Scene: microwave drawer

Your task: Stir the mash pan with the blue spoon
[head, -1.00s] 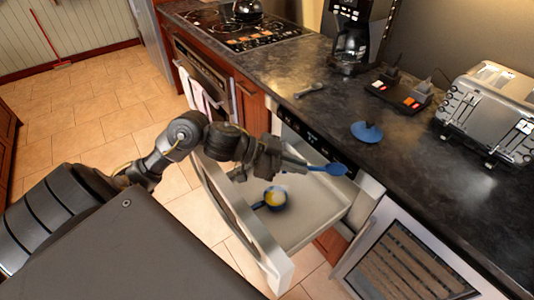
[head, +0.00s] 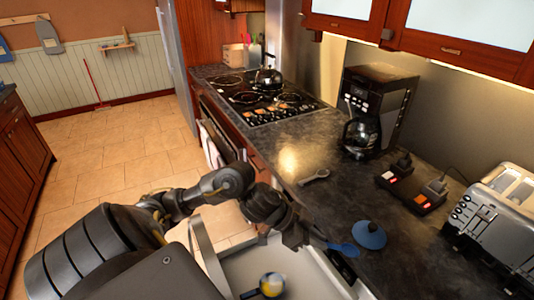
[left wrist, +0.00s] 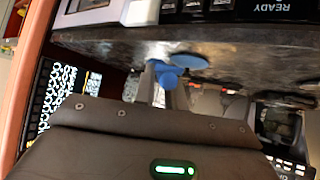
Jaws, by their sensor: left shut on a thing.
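My left gripper (head: 305,234) is shut on the handle of the blue spoon (head: 344,248). The spoon's bowl points right, in front of the counter edge in the head view. The spoon also shows end-on between the fingers in the left wrist view (left wrist: 169,76). The small blue pan (head: 258,290), with yellow mash (head: 272,283) in it, is in the open drawer, below and left of the spoon in the picture. The bottom of the head view cuts close to the pan. The spoon is apart from the pan. My right gripper is not in view.
The open white drawer (head: 310,280) has bare floor around the pan. On the dark counter are a blue lid (head: 370,236), a grey utensil (head: 314,177), a coffee maker (head: 376,110), a switch box (head: 410,192) and a toaster (head: 495,222). A kettle (head: 267,78) stands on the stove.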

